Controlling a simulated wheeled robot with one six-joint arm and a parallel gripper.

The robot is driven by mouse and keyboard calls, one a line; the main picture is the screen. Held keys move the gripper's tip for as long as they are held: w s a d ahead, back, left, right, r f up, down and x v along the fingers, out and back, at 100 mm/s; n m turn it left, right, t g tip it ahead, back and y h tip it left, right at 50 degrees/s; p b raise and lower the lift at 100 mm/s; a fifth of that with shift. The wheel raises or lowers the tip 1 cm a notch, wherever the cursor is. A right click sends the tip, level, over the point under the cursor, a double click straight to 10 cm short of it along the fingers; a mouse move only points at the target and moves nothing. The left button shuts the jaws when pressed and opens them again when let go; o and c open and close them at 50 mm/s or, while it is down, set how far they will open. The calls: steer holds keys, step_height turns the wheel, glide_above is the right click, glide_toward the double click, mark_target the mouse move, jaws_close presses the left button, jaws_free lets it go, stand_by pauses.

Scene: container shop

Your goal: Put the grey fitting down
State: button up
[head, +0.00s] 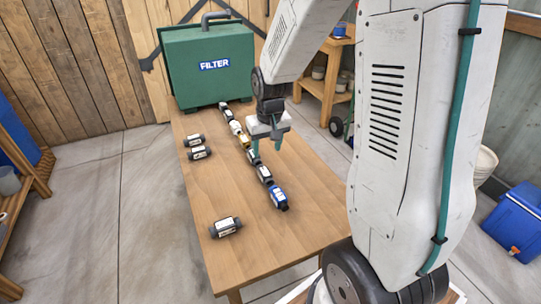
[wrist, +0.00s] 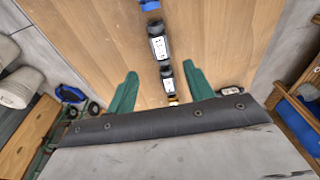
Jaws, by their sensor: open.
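My gripper (head: 267,145) is open above a row of fittings on the wooden table. In the wrist view its two green fingers (wrist: 160,70) are spread apart, with nothing gripped. A dark grey fitting with a white label (wrist: 168,82) lies between and below the fingers, in line with the row; it also shows just below the gripper in the head view (head: 255,160). Another such grey fitting (head: 264,173) lies nearer, followed by a blue fitting (head: 279,197) at the near end. Which one is the task's grey fitting, I cannot tell.
The row continues with a gold fitting (head: 246,141) and a white fitting (head: 236,127) toward the green FILTER case (head: 210,65). Loose dark fittings lie left of the row (head: 199,153) and near the front (head: 226,227). The table's left side (head: 197,187) has bare room.

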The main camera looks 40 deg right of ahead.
steer(key=s+a+r+n, duration=0.1)
steer(key=s+a+r, duration=0.6)
steer(key=s+r, duration=0.45)
steer(key=s+a+r, duration=0.1)
steer(key=s+r, duration=0.1)
steer(key=s, duration=0.4)
steer(key=s+a+r+n, duration=0.1)
steer(key=s+a+r, duration=0.1)
steer(key=s, duration=0.5)
steer(key=shift+s+a+r+g, duration=0.2)
steer(key=shift+r+g, duration=0.1)
steer(key=shift+r, duration=0.15)
